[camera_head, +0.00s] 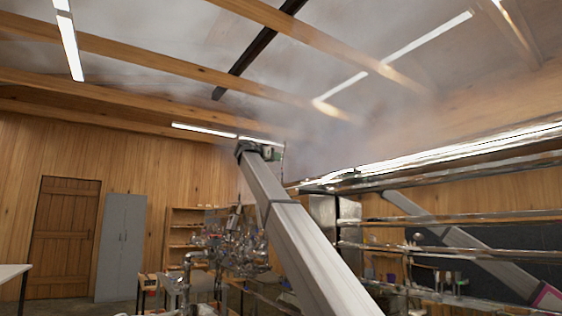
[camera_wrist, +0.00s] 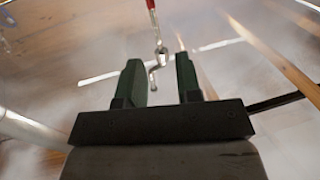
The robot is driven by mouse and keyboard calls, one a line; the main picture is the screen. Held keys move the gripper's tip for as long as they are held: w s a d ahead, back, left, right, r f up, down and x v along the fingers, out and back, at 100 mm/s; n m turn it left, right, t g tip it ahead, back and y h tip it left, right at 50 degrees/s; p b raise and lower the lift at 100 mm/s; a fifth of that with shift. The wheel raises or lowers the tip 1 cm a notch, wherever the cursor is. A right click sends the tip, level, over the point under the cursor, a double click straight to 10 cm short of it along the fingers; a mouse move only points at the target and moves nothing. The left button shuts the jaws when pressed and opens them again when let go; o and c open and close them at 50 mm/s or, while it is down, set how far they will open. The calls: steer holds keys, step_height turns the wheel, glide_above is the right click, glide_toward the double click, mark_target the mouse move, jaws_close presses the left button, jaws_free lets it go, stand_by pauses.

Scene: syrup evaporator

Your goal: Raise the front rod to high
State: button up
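My gripper (camera_wrist: 160,75) shows in the wrist view with two dark green fingers spread apart, so it is open. A thin rod with a red part (camera_wrist: 151,8) and a bent, shiny metal end (camera_wrist: 159,52) hangs into this view from the top. Its hooked metal end lies in the gap between the fingers in the picture; I cannot tell whether it touches either one. In the head view my gripper (camera_head: 272,153) is small and raised high near the ceiling, at the far end of my arm. Which rod is the front one cannot be told for sure.
A long shiny metal hood or pan (camera_head: 440,160) runs along the right, with rails (camera_head: 450,218) below. Steam drifts under the wooden beams. A cluster of metal pipework (camera_head: 235,245) stands low in the middle. A grey cabinet (camera_head: 120,245) and wooden door (camera_head: 62,235) are at the back left.

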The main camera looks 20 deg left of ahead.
steer(key=v, duration=0.3)
steer(key=shift+s+a, duration=0.15)
steer(key=shift+s, duration=0.15)
steer(key=shift+s, duration=0.1)
stand_by(0.3)
